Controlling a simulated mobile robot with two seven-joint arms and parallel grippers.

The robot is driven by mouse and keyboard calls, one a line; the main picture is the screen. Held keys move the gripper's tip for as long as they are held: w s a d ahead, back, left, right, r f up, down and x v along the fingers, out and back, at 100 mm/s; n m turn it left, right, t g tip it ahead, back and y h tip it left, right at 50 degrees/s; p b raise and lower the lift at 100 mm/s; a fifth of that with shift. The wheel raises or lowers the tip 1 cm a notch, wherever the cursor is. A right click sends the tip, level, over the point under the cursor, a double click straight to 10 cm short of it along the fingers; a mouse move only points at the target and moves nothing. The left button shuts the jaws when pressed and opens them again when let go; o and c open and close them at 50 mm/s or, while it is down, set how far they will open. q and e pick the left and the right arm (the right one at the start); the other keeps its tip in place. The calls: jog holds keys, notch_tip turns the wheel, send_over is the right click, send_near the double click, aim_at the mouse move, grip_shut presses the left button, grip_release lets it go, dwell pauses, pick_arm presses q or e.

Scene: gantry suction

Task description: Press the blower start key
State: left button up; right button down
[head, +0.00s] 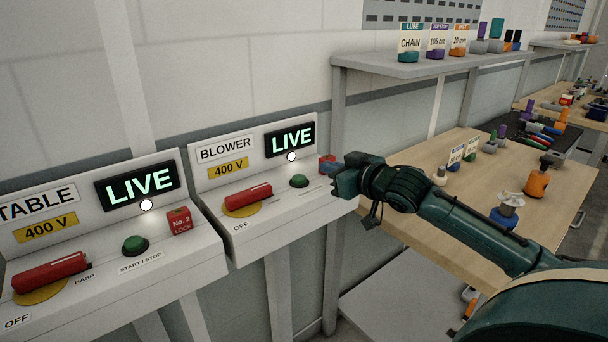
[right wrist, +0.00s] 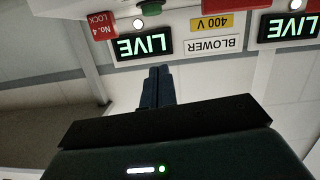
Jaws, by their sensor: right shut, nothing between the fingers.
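The blower panel (head: 212,179) is a white sloped box with a BLOWER label (head: 226,149), a 400 V plate and a lit LIVE sign (head: 290,139). Its green round key (head: 299,181) sits right of a red rotary handle (head: 248,197), which lies over a yellow disc. The key shows partly at the top of the right wrist view (right wrist: 150,7), where the panel appears upside down. My right gripper (head: 335,181) is shut and empty at the panel's right end, right of the key and apart from it. Its closed fingers (right wrist: 157,84) show in the wrist view.
A red No. 4 lock block (right wrist: 102,27) is beside the key, partly hidden by my gripper in the head view. The TABLE panel (head: 100,220) has a similar key (head: 135,245). A wooden bench (head: 440,225) and grey shelf (head: 430,66) stand at right.

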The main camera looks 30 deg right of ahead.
jog(key=w, duration=0.1)
jog(key=p, duration=0.2)
send_over(304, 188)
jog(key=shift+s+f, duration=0.1)
jog(key=shift+f, duration=0.75)
notch_tip(304, 188, down, 3)
jog(key=shift+r, duration=0.1)
jog(key=shift+d+f, duration=0.1)
jog(key=shift+f, duration=0.55)
pick_arm(q)
jog(key=shift+s+a+r+y, duration=0.1)
jog(key=shift+s+a+y, duration=0.2)
jog(key=shift+a, duration=0.2)
pick_arm(e)
jog(key=shift+f, duration=0.15)
